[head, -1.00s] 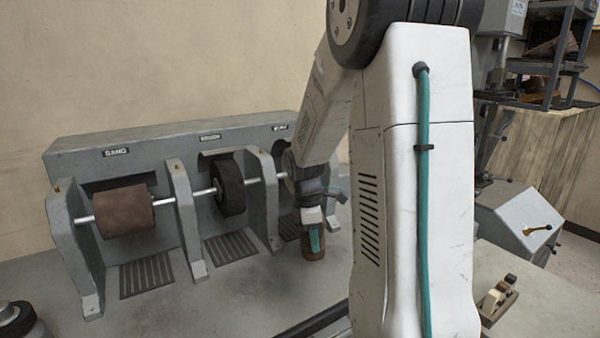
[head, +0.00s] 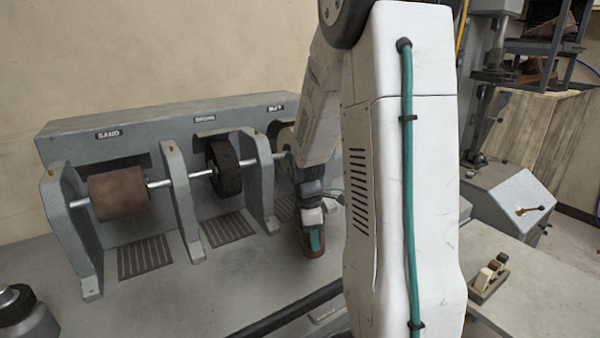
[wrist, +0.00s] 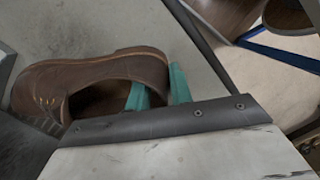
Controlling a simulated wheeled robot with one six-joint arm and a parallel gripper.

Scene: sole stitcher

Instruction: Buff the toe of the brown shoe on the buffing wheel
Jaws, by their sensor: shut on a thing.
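The brown shoe (wrist: 95,72) fills the left of the wrist view, its opening facing the camera and its eyelets at the left. My gripper (wrist: 160,88) is shut on its heel wall, one teal finger inside the opening and one outside. In the head view my gripper (head: 316,238) holds the shoe (head: 303,240), mostly hidden, in front of the third station. The buffing wheel (head: 286,138) is a pale disc at that station, partly hidden by my arm. A gap between shoe and wheel is hard to judge.
The sanding drum (head: 118,193) and the black brush wheel (head: 226,168) stand left of the buffing station, with grey brackets between. The bench front left of my gripper is clear.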

